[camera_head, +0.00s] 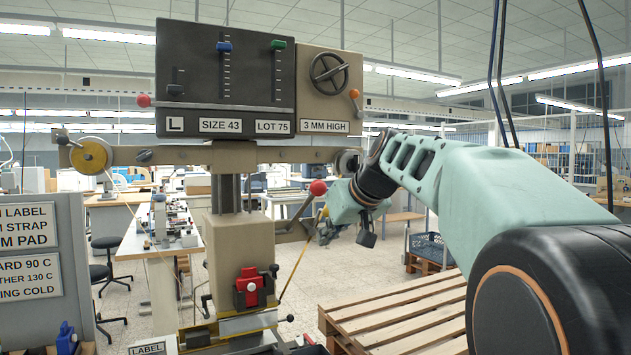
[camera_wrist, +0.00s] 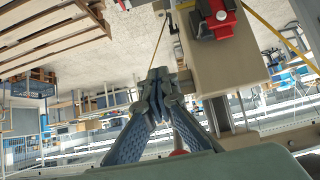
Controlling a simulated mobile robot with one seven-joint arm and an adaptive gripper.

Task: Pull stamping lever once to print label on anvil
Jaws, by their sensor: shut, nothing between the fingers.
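The stamping lever has a red ball knob (camera_head: 318,187) and a short arm slanting down left to the press column (camera_head: 242,250). My gripper (camera_head: 323,230) is just right of the lever arm, below the knob; contact cannot be judged. In the wrist view my gripper (camera_wrist: 160,76) has its blue-grey fingers shut with nothing between the tips. A red ball (camera_wrist: 180,153), likely the knob, shows partly at the lower edge there. A red block (camera_head: 250,287) is on the column above the metal anvil (camera_head: 247,322). Whether a label lies on the anvil cannot be told.
A dark panel (camera_head: 225,62) with sliders and a beige handwheel box (camera_head: 329,88) sit atop the press. A grey sign board (camera_head: 42,275) stands left. A wooden pallet (camera_head: 395,315) lies on the floor at right. A yellow cord (camera_head: 297,262) hangs beside the column.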

